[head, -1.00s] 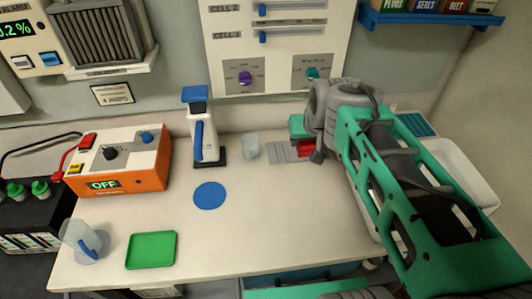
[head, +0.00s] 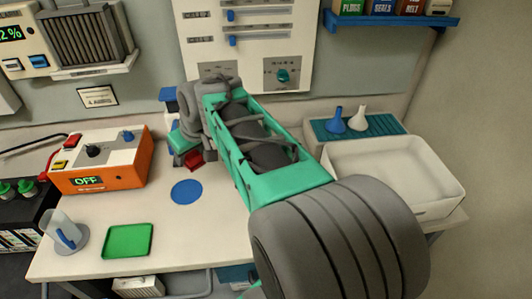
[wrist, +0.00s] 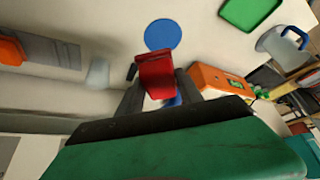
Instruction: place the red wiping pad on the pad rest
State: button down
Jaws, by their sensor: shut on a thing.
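The red wiping pad (head: 194,161) is in my gripper (head: 188,158), above the back of the table behind a flat blue disc (head: 186,192). In the wrist view the red pad (wrist: 156,75) sits between the dark fingers, apart from the blue disc (wrist: 163,35). My gripper is shut on the pad. A grey slatted plate (wrist: 50,48) lies at the left of the wrist view, with an orange piece (wrist: 10,50) at its end. My arm hides that plate in the head view. I cannot tell for sure which surface is the pad rest.
An orange-sided box (head: 105,165) stands left of my gripper. A blue-topped white device (head: 170,95) is partly hidden behind it. A clear cup (wrist: 97,72) stands near the grey plate. A green tray (head: 127,240) and a clear jug (head: 65,232) are at the front left. A white bin (head: 390,170) is at right.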

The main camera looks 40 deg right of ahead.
jog(key=s+d+f+b, duration=0.1)
jog(key=s+d, duration=0.2)
jog(key=d, duration=0.3)
jog(key=s+d+f+n+b, duration=0.1)
jog(key=s+d, duration=0.1)
jog(key=d, duration=0.5)
jog(key=s+d+f+b, duration=0.1)
jog(key=s+d, duration=0.2)
jog(key=d, duration=0.3)
jog(key=shift+n+y, duration=0.3)
jog(key=shift+y, duration=0.1)
jog(key=w+d+f+p, duration=0.1)
jog(key=w+d+f, duration=0.4)
jog(key=w+d+f+p, duration=0.2)
jog(key=w+d+f, duration=0.2)
jog(key=w+d, duration=0.1)
jog(key=shift+w+f, duration=0.3)
jog(key=shift+f, duration=0.05)
notch_tip(320, 180, down, 3)
jog(key=shift+r+p, duration=0.2)
jog(key=shift+p, duration=0.2)
jog(key=shift+f+b, duration=0.3)
jog(key=shift+f, duration=0.05)
jog(key=c, duration=0.8)
grip_release()
jog(key=shift+r, duration=0.1)
